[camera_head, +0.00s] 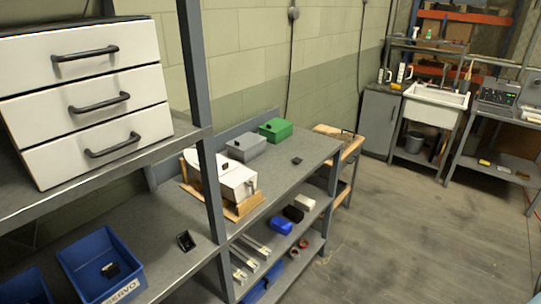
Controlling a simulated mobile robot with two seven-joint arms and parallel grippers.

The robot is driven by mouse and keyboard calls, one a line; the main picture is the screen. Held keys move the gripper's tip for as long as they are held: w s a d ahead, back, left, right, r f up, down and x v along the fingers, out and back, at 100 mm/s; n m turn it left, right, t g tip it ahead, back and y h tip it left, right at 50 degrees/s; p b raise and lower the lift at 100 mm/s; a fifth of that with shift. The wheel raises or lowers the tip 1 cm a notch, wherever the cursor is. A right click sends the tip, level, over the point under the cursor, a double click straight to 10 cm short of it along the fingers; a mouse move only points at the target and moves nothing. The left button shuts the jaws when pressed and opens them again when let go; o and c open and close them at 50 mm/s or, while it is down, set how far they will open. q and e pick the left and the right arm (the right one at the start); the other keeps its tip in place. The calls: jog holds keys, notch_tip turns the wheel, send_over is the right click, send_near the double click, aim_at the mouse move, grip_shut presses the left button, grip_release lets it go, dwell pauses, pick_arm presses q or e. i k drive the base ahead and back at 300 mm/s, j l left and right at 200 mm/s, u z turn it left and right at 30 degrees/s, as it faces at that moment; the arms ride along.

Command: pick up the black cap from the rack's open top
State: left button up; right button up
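A small dark object (297,160), which looks like the black cap, lies on the grey open top (290,178) of the rack, right of the green box. It is small in the picture, so its exact shape is hard to tell. Another small black piece (185,241) lies on the grey surface further left, beside the rack post. Neither of my grippers is in view.
A grey box (246,147), a green box (276,130) and a white drum-like housing in a wooden cradle (236,211) stand on the top. A grey post (203,120) crosses in front. White drawers (85,95) and a blue bin (101,268) are left. Open floor (420,240) lies right.

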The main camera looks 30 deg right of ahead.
aim_at(296, 161)
jog(key=i+l+u, duration=0.1)
jog(key=l, duration=0.25)
jog(key=i+l+u, duration=0.25)
jog(key=l, duration=0.45)
jog(key=i+l, duration=0.1)
jog(key=l, duration=0.25)
jog(key=i+l+u, duration=0.1)
jog(key=l, duration=0.25)
jog(key=i+l, duration=0.15)
jog(key=l, duration=0.2)
